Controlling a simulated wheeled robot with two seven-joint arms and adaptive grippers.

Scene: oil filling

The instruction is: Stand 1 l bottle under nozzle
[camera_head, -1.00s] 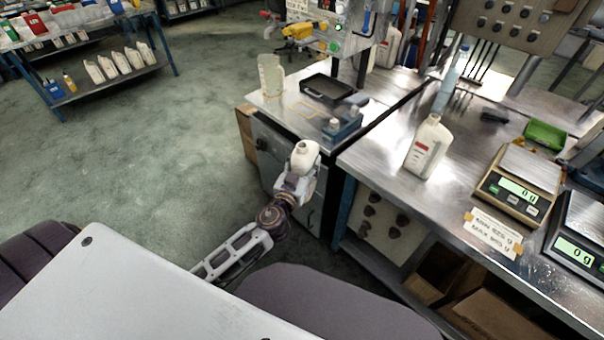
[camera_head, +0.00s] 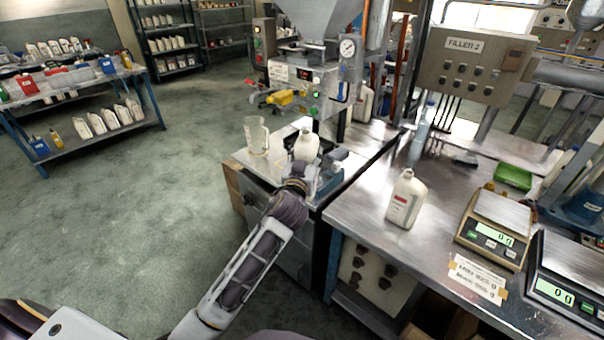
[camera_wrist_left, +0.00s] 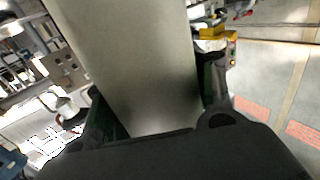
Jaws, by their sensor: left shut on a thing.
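My left gripper (camera_head: 300,168) is shut on a white bottle (camera_head: 306,146), held upright with its open neck up, at the front of the filler's table. In the left wrist view the bottle (camera_wrist_left: 135,60) fills the middle between my dark fingers. The filling machine (camera_head: 305,80) stands behind it, with a hopper on top and a yellow part (camera_head: 284,97) at the front. The nozzle tip is hard to make out. The black tray (camera_head: 292,134) under the machine is partly hidden by the bottle. My right gripper is not in view.
A translucent jug (camera_head: 257,136) stands left of the held bottle. A blue box (camera_head: 328,178) is close on its right. Another labelled white bottle (camera_head: 406,198) and scales (camera_head: 492,228) are on the right bench (camera_head: 360,207). Floor at the left is clear.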

